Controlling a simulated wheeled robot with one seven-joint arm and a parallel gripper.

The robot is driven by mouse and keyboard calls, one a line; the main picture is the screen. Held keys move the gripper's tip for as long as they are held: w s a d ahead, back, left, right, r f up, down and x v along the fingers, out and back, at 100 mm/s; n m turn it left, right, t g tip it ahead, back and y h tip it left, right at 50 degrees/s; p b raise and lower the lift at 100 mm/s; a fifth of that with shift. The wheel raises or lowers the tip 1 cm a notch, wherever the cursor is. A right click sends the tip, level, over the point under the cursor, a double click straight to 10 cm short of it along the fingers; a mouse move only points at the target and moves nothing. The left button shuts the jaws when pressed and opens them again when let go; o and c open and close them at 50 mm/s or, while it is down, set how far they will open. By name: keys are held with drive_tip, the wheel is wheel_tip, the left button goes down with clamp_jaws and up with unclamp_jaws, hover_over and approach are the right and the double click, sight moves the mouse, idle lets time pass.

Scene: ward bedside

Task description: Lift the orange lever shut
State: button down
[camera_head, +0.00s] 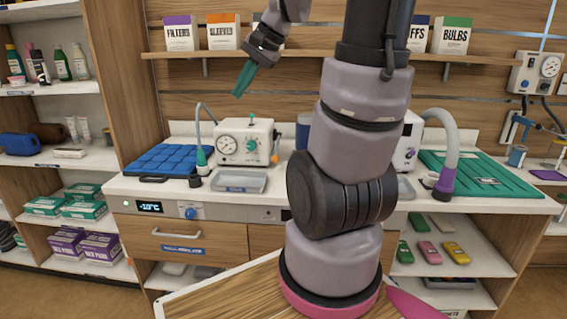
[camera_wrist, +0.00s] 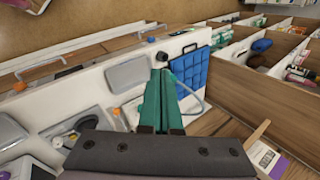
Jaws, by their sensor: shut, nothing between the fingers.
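My gripper (camera_head: 244,79) has green fingers, which are shut and empty. It hangs in the air above the counter, over the white gauge box and apart from it. The white gauge box (camera_head: 229,149) has a round dial and a green knob. A small orange part, which looks like the lever (camera_head: 275,158), sits at its right side; its exact position is too small to tell. In the wrist view my gripper (camera_wrist: 162,73) points towards the counter, and a small orange piece (camera_wrist: 117,112) shows left of the fingers. The fingers hide part of the box there.
A grey tray (camera_head: 239,181) lies in front of the box. A blue padded mat (camera_head: 161,160) and a green-tipped hose (camera_head: 201,157) are to its left. A purple-ended hose (camera_head: 446,181) and green mat (camera_head: 490,178) are right. A shelf with cartons (camera_head: 223,31) runs above.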

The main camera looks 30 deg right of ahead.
sight(277, 146)
drive_tip(key=w+d+f+m+y, duration=0.1)
drive_tip(key=w+d+f+m, duration=0.3)
drive_tip(key=w+d+f, duration=0.3)
drive_tip(key=w+d+f+m+t, duration=0.1)
drive_tip(key=w+d+f+m, duration=0.2)
drive_tip(key=d+f, duration=0.7)
drive_tip(key=w+d+f+m+t, duration=0.1)
drive_tip(key=w+d+f+m, duration=0.2)
drive_tip(key=d+f+m, duration=0.3)
drive_tip(key=d+f, duration=0.4)
drive_tip(key=d, duration=0.1)
drive_tip(key=shift+w+m+t, duration=0.3)
drive_tip(key=shift+w+t, duration=0.05)
drive_tip(key=shift+t, duration=0.05)
drive_tip(key=x, duration=0.9)
drive_tip(key=shift+w+f, duration=0.3)
drive_tip(key=shift+f, duration=0.05)
drive_tip(key=shift+r, duration=0.15)
